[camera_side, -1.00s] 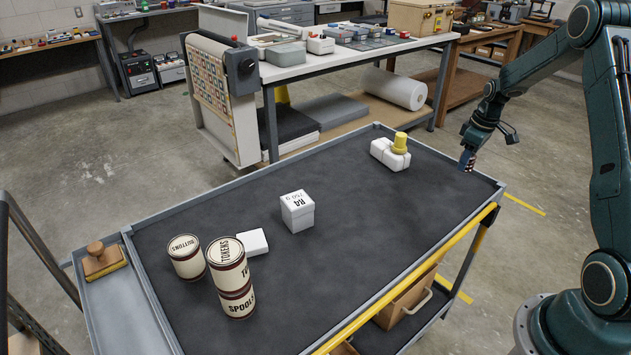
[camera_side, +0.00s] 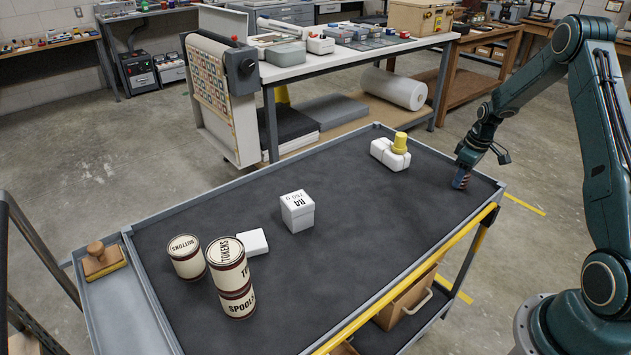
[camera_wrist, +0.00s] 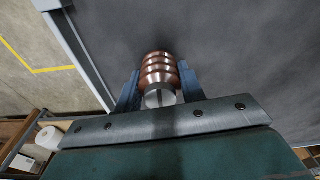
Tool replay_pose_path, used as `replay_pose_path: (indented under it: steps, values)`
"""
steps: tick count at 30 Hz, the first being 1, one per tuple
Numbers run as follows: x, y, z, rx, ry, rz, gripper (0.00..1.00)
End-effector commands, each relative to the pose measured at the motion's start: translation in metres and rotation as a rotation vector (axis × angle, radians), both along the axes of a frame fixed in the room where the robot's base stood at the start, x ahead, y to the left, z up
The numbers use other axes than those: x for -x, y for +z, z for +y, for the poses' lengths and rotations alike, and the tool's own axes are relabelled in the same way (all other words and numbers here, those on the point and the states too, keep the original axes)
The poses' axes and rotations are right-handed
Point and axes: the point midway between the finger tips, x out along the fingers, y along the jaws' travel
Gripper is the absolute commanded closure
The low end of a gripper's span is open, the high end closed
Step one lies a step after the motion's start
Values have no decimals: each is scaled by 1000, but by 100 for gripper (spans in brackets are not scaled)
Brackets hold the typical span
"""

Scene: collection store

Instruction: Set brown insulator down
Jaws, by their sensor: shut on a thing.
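The brown insulator (camera_wrist: 157,70) is ribbed and glossy, with a pale metal end facing the wrist camera. My gripper (camera_wrist: 157,92) is shut on it, with a blue finger on each side. In the side view my gripper (camera_side: 461,181) is low over the right end of the cart's dark top (camera_side: 350,240). The insulator is small there and mostly hidden between the fingers. I cannot tell whether its lower end touches the surface.
A white package (camera_side: 386,155) with a yellow knobbed piece (camera_side: 400,143) stands left of my gripper. A white box (camera_side: 297,212) is mid-cart. Labelled tins (camera_side: 230,280) and a small white box (camera_side: 252,242) are at left. A raised grey rim (camera_side: 440,157) edges the cart.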

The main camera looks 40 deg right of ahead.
Motion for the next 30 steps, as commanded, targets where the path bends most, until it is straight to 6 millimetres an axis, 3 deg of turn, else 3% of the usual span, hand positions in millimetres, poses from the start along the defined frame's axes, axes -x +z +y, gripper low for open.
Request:
replay_pose_path:
  steps: [9, 10, 13, 23, 30]
  values:
    - [0, -3, 0, 0, 0, 0, 86]
    - [0, -3, 0, 0, 0, 0, 59]
    - [0, -3, 0, 0, 0, 0, 39]
    - [0, -2, 0, 0, 0, 0, 39]
    - [0, 10, -1, 2, 0, -2, 39]
